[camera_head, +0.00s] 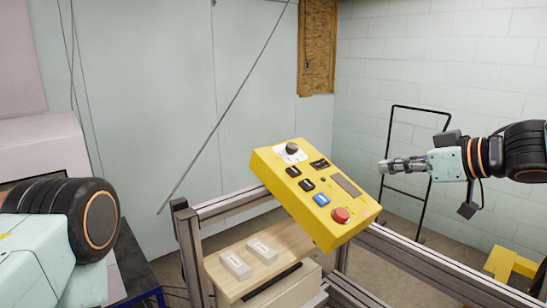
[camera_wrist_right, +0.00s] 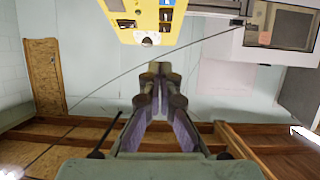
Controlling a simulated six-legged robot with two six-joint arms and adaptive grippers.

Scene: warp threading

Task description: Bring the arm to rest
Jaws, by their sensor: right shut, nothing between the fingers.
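My right gripper (camera_head: 388,166) reaches in from the right in the head view, its fingers together and pointing left, with nothing between them. It hangs in free air, apart from the yellow control panel (camera_head: 302,204) to its lower left. In the right wrist view the closed fingers (camera_wrist_right: 160,70) show at the centre, empty, with part of the yellow panel (camera_wrist_right: 146,18) beyond them at the top. My left arm shows at the left edge of the head view; its gripper is out of view.
The panel, with a red button (camera_head: 340,215) and a blue one (camera_head: 321,199), sits tilted by a metal rail (camera_head: 440,262). Two pale blocks lie on a wooden shelf (camera_head: 290,240). A black frame stand (camera_head: 392,125) stands behind my right gripper. A thin rod leans across the wall.

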